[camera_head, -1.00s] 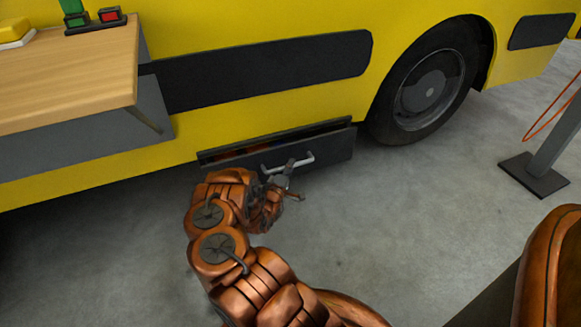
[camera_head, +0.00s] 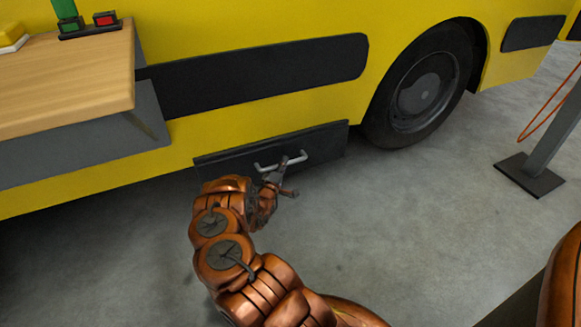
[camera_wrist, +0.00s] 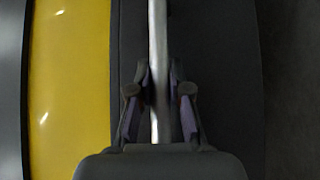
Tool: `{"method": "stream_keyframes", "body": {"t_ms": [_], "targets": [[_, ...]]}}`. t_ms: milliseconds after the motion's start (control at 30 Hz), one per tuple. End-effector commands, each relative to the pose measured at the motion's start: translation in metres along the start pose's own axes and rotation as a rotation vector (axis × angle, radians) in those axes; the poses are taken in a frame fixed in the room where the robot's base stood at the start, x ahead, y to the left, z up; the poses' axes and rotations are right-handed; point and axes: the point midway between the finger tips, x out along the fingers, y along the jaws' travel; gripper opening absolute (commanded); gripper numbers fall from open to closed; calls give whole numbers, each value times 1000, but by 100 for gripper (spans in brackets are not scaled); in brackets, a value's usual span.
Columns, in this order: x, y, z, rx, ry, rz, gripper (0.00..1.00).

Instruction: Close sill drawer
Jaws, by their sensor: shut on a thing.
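The sill drawer (camera_head: 325,143) is a dark grey front low on the side of the yellow vehicle. No opening shows above its front, and it looks flush or nearly flush with the sill. A light metal bar handle (camera_head: 268,168) runs across it. My gripper (camera_head: 283,175) is at the handle with its fingers around the bar. In the wrist view the handle bar (camera_wrist: 158,60) passes between the two fingers of my gripper (camera_wrist: 159,92), which are closed on it. The inside of the drawer is hidden.
A wooden-topped bench (camera_head: 70,75) with a red-button box (camera_head: 105,19) juts out at the left. A wheel (camera_head: 425,90) is right of the drawer. A post on a dark base (camera_head: 529,175) stands at the right. The concrete floor in front is clear.

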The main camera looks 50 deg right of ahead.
Motion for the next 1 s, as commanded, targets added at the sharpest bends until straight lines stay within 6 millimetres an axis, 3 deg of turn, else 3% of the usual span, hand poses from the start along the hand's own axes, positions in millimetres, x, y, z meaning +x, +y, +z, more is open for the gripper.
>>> {"method": "stream_keyframes", "body": {"t_ms": [167,200,433,767,1000], "targets": [[0,1,-4,2,8,0,0],[0,1,-4,2,8,0,19],[0,0,-3,1,6,-1,43],[-1,0,-2,1,5,-2,43],[-20,-1,-2,-1,4,-4,43]]}}
